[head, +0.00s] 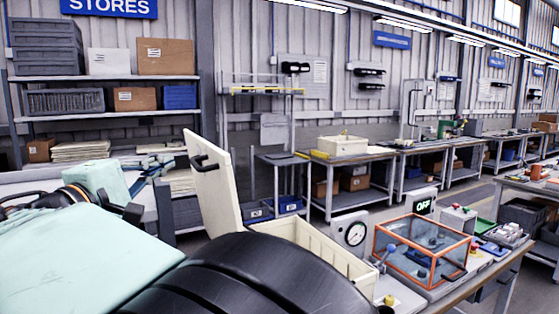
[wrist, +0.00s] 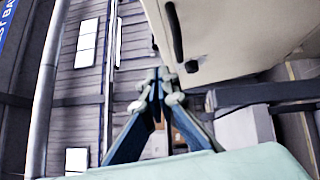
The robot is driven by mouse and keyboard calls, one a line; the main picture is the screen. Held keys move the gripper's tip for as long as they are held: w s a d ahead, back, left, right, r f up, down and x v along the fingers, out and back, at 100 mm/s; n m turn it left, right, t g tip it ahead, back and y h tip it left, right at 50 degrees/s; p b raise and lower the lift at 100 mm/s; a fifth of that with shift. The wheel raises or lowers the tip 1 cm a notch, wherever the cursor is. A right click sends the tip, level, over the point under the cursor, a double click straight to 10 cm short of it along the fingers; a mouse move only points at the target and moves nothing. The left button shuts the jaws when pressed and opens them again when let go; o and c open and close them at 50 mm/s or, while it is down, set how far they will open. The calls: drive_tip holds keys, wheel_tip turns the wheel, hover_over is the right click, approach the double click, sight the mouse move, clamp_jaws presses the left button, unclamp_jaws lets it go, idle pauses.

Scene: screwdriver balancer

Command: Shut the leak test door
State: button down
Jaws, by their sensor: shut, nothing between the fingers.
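The leak test door (head: 213,190) is a cream panel standing open, tilted back a little from upright, at the left end of a cream open-topped box (head: 318,248). A black bar handle (head: 207,163) is on its face. In the wrist view the cream panel (wrist: 235,35) fills the upper right, with its dark handle (wrist: 175,32) near the left edge. My gripper (wrist: 165,74) is shut and empty, its tips close to the panel's lower left corner. I cannot tell whether they touch it. My arm hides part of the box in the head view.
A round gauge (head: 355,234) stands beside the box. To its right is a clear case with an orange frame (head: 422,248) on the same bench. Shelves with bins and cartons (head: 165,57) stand at the back left. A long bench (head: 365,154) runs along the wall.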

sight(208, 146)
drive_tip(key=w+d, duration=0.1)
drive_tip(key=w, duration=0.1)
drive_tip(key=w+d+p, duration=0.1)
drive_tip(key=w+d, duration=0.1)
drive_tip(key=w+d+r, duration=0.1)
drive_tip(key=w, duration=0.2)
drive_tip(key=shift+w+d+r, duration=0.1)
drive_tip(key=shift+d, duration=0.1)
drive_tip(key=shift+w+d+p, duration=0.2)
drive_tip(key=shift+p, duration=0.1)
